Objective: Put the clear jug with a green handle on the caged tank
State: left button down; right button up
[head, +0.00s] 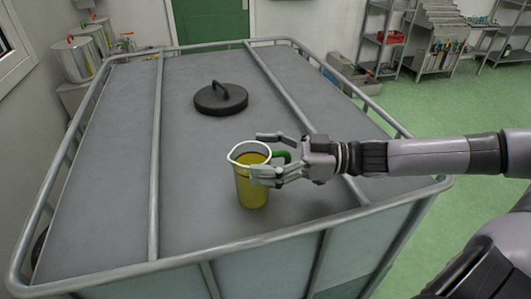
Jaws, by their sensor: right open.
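The clear jug (252,190) stands upright on the grey top of the caged tank (110,195), near its front middle. It holds a yellow-green liquid. Its green handle (282,155) points right, towards my right gripper (262,156). The gripper is open, with its fingers around the handle side of the jug and one finger in front of the jug's upper wall. I cannot tell whether the fingers touch the jug. My left gripper is not in view.
A black round lid (221,101) with a handle sits on the tank top behind the jug. Metal bars cross the top and a raised rail (240,243) runs around it. Steel drums (76,59) stand back left; shelves (385,38) stand back right. Green floor is clear at right.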

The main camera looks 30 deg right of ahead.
jog(key=shift+r, duration=0.15)
jog(key=shift+s+d, duration=0.15)
jog(key=shift+d, duration=0.1)
jog(key=b+v, duration=0.2)
jog(key=v, duration=0.9)
jog(key=shift+d, duration=0.25)
jog(key=shift+s+r, duration=0.1)
jog(key=shift+r, duration=0.05)
